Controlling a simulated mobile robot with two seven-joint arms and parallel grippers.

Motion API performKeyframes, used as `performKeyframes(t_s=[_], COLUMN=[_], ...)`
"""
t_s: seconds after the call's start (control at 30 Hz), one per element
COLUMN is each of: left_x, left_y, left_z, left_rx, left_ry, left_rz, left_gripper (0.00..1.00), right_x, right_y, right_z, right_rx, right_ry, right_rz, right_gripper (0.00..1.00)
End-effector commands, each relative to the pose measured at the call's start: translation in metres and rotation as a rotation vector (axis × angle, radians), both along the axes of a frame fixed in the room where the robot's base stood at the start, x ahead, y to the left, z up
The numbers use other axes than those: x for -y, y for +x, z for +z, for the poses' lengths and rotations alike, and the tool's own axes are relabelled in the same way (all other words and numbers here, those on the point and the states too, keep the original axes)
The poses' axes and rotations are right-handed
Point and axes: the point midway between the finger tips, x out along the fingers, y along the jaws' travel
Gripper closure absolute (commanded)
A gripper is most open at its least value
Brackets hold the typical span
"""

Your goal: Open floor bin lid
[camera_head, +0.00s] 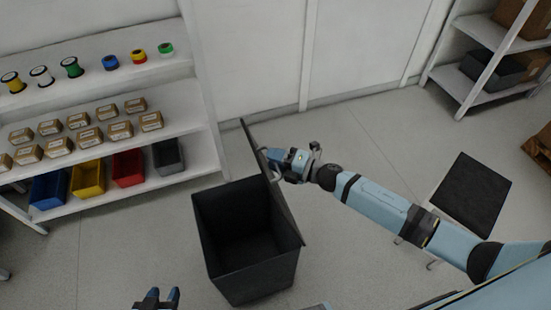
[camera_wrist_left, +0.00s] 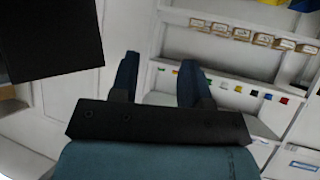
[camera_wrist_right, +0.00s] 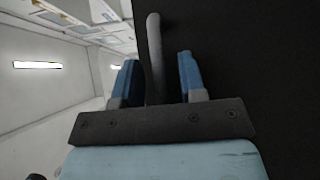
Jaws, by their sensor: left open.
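The dark floor bin (camera_head: 255,285) stands on the floor, its top open and its inside empty. Its lid (camera_head: 288,212) is raised and stands steeply along the bin's right side. My right gripper (camera_head: 273,164) is at the outer face of the lid. In the right wrist view the grey lid handle (camera_wrist_right: 154,50) lies between my right fingers (camera_wrist_right: 158,80), which are spread with gaps beside it. The lid's dark face (camera_wrist_right: 240,70) fills the right of that view. My left gripper (camera_head: 163,294) is open and empty, left of the bin; its spread fingers also show in the left wrist view (camera_wrist_left: 159,80).
A white shelf (camera_head: 205,120) with spools, small boxes and coloured bins (camera_head: 88,178) stands left of and behind the floor bin. A dark-topped stool (camera_head: 470,192) is to the right, beyond my right arm. Another shelf (camera_head: 470,90) stands far right. Floor behind the lid is clear.

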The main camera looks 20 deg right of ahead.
Motion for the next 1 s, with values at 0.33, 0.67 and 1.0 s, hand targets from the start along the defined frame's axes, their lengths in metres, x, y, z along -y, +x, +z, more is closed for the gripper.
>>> performKeyframes(t_s=[0.33, 0.67, 1.0], left_x=[0.0, 0.001, 0.008], left_y=[0.0, 0.001, 0.009], left_z=[0.001, -0.027, -0.047], left_rx=[0.002, -0.013, 0.001], left_ry=[-0.001, -0.011, -0.033], left_rz=[0.001, 0.007, 0.015], left_gripper=[0.57, 0.57, 0.57], right_x=[0.0, 0.029, 0.098], right_y=[0.0, 0.001, 0.004], right_z=[0.0, -0.008, -0.011], right_rx=[0.0, -0.006, -0.015], right_ry=[0.0, 0.09, 0.332], right_rz=[0.0, -0.003, -0.002], right_gripper=[1.0, 1.0, 1.0])
